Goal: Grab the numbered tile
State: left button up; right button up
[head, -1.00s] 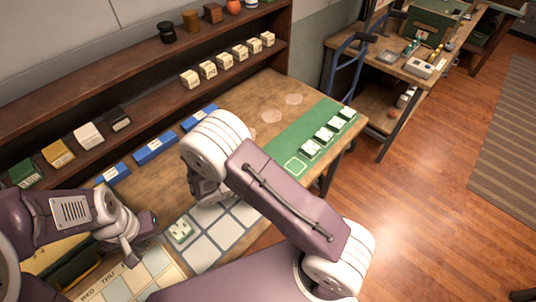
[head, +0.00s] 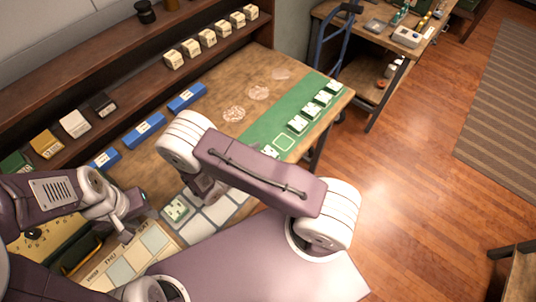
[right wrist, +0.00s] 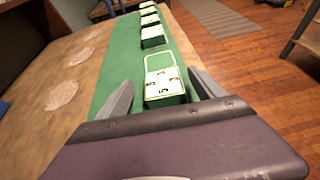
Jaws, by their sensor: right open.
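A numbered tile (right wrist: 163,83), white-topped with small dark digits on a green base, sits on the green mat (right wrist: 125,62) in the right wrist view. My right gripper (right wrist: 158,92) is open, with its fingers on either side of this tile; I cannot tell whether they touch it. In the head view only a corner of that tile (head: 270,151) shows beside my right arm, which hides the right gripper. Another tile (head: 176,209) lies on the pale grid. My left gripper (head: 128,228) is near the grid's left side; its jaw opening is unclear.
Several more tiles (head: 311,111) line the mat beyond an empty outlined square (head: 284,142). Blue blocks (head: 144,130) lie along the shelf's foot. A day-marked board (head: 150,241) is by my left gripper. Round pale marks (head: 258,93) lie on open wood.

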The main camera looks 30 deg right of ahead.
aim_at(271, 151)
jog(key=x, duration=0.4)
jog(key=shift+s+d+p, duration=0.15)
jog(key=shift+d+p, duration=0.1)
jog(key=shift+p, duration=0.15)
jog(key=shift+d+f, duration=0.1)
jog(key=c, duration=1.6)
jog(key=r, duration=0.4)
jog(key=shift+s+r+b, duration=0.25)
jog(key=shift+r+b, duration=0.05)
jog(key=shift+r, duration=0.05)
jog(key=s+d+r+p, duration=0.3)
jog(key=s+r, duration=0.3)
jog(key=s, duration=0.4)
jog(key=shift+s+r+p, duration=0.25)
jog(key=shift+s+p, duration=0.05)
jog(key=shift+p, duration=0.3)
